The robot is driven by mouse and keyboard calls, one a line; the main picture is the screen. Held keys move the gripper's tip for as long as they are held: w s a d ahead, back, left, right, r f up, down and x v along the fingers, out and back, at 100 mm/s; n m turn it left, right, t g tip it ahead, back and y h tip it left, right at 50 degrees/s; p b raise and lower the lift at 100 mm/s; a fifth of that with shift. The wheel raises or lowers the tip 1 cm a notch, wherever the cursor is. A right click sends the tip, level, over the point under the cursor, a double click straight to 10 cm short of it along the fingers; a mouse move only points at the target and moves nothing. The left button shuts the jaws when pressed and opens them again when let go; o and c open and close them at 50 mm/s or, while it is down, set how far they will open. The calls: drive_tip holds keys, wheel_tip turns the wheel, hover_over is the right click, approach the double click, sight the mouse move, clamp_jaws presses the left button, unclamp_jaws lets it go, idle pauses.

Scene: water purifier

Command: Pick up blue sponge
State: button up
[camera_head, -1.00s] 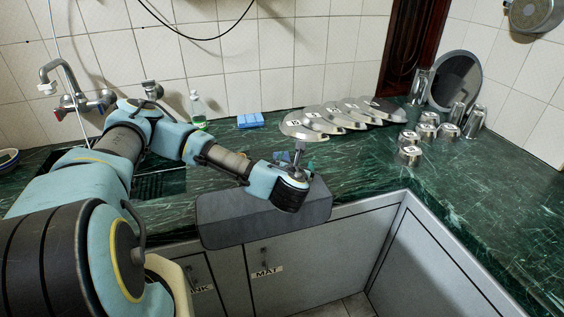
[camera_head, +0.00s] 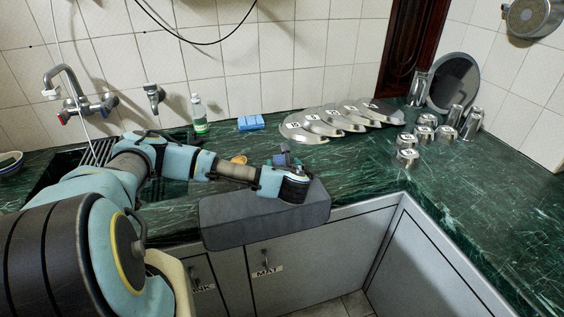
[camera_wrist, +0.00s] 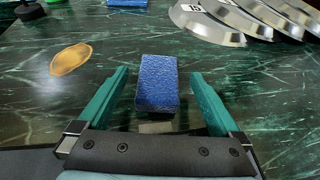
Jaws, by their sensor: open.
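A blue sponge (camera_wrist: 157,86) lies on the green marble counter in the wrist view, its long side pointing away from me. My gripper (camera_wrist: 160,76) is open, with one teal finger on each side of the sponge and a gap on both sides. The fingers do not touch it. In the head view my gripper (camera_head: 284,157) is over the counter near its front edge, and my wrist largely hides the sponge there. A second, lighter blue block (camera_head: 250,122) lies farther back near the wall; its near edge shows in the wrist view (camera_wrist: 128,3).
A brown oval item (camera_wrist: 71,60) lies left of the sponge. Several metal lids (camera_head: 312,127) overlap behind it, with metal cups (camera_head: 408,150) farther right. A green-labelled bottle (camera_head: 199,116) stands near the wall.

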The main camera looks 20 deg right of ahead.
sight(282, 160)
drive_tip(key=shift+p+x, duration=0.55)
drive_tip(key=shift+x, duration=1.15)
drive_tip(key=shift+a, duration=0.1)
drive_tip(key=c, duration=1.3)
